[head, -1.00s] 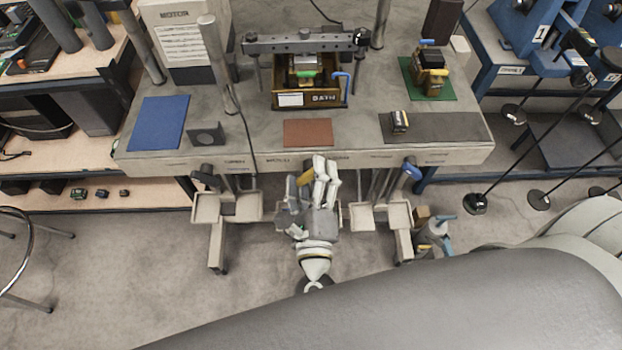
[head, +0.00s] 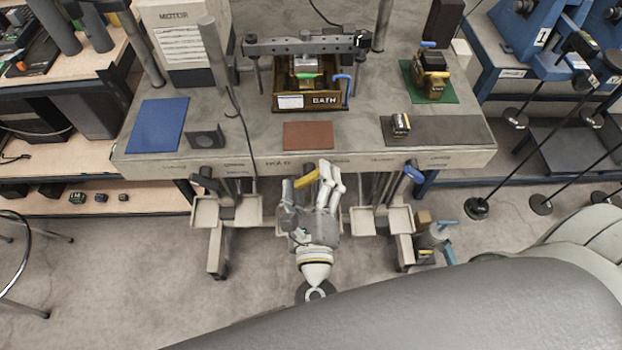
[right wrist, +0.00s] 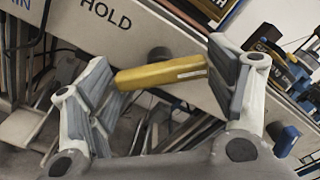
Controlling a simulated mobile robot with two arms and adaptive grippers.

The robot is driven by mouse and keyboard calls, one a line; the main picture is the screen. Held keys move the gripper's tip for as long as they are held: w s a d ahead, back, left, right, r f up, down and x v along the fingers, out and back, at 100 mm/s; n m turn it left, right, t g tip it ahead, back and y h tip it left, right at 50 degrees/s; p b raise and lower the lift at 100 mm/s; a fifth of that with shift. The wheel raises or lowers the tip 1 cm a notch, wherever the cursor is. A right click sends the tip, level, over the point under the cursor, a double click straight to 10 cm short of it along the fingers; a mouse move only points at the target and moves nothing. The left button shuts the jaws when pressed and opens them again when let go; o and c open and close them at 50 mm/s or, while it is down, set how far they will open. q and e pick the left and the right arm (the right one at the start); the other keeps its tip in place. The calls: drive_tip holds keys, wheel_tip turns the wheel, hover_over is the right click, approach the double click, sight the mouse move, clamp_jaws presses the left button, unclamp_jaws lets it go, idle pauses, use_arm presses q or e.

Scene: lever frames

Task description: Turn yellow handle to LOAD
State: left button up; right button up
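The yellow handle (head: 306,181) sticks out at the front edge of the bench, below the lettered strip. My right gripper (head: 310,182) is at it, with its fingers apart on either side. In the right wrist view the yellow handle (right wrist: 162,75) lies across the gap between the open fingers of my right gripper (right wrist: 165,85). Its right end meets or nearly meets the right finger; I cannot tell if they touch. HOLD (right wrist: 105,14) is readable on the strip above the handle's left side. LOAD is not readable. My left gripper is not in view.
A black handle (head: 205,181) and a blue handle (head: 413,174) stand along the same front edge. Pale trays (head: 240,212) hang below it. On the bench (head: 350,140) are a BATH box (head: 323,100), a blue mat (head: 157,125) and a brown mat (head: 308,135).

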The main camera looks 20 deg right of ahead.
drive_tip(key=shift+o, duration=0.7)
drive_tip(key=v, duration=1.2)
